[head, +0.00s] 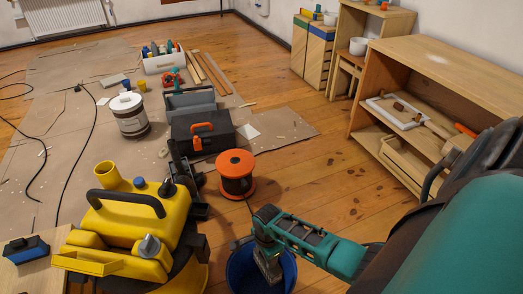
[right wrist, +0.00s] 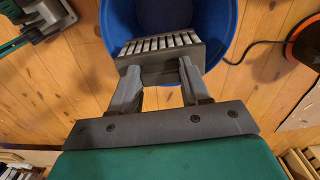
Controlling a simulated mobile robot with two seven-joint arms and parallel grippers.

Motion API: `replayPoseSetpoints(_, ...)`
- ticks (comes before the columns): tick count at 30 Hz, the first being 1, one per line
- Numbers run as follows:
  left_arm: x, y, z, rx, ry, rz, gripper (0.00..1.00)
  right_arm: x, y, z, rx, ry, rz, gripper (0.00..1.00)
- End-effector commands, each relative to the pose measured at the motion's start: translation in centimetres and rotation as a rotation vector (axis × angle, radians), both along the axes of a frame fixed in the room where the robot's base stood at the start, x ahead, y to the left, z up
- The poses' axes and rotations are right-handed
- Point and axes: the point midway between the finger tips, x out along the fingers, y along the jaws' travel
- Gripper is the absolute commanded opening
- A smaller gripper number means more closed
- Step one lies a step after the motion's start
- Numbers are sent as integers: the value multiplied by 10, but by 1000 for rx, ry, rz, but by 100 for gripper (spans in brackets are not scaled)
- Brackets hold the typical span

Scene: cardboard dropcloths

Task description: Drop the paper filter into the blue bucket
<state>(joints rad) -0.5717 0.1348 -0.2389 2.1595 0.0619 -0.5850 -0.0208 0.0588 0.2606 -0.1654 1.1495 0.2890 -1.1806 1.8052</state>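The blue bucket (head: 240,272) stands on the wooden floor at the bottom of the head view, partly hidden by my right gripper (head: 268,268). Its round mouth also shows in the right wrist view (right wrist: 222,20). In that view my right gripper (right wrist: 158,82) is shut on the paper filter (right wrist: 160,44), a grey-framed block with white pleats. The filter is over the bucket's mouth, overlapping its near rim in the picture; its exact height is unclear. A teal and grey part (right wrist: 40,18) at the wrist view's top left may be my left gripper; its fingers cannot be made out.
A yellow vacuum (head: 130,225) stands left of the bucket. An orange cable reel (head: 237,175) stands behind it, its cord running near the bucket. A black toolbox (head: 203,133) lies farther back. Wooden shelves (head: 440,65) line the right. Floor between reel and shelves is clear.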

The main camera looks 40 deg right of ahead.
Motion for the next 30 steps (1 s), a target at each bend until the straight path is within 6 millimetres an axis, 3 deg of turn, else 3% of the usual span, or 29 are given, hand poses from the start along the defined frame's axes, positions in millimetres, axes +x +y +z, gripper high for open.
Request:
replayPoseSetpoints(9,1,2,-1,5,0,3,43,0,0,0,0,0,0,76)
replayPoseSetpoints(18,0,4,-2,9,7,4,43,0,0,4,0,0,0,76)
replayPoseSetpoints(23,0,5,11,11,3,9,43,0,0,27,0,-1,0,76)
replayPoseSetpoints(30,-1,15,31,27,-13,25,43,0,0,80,1,-1,0,76)
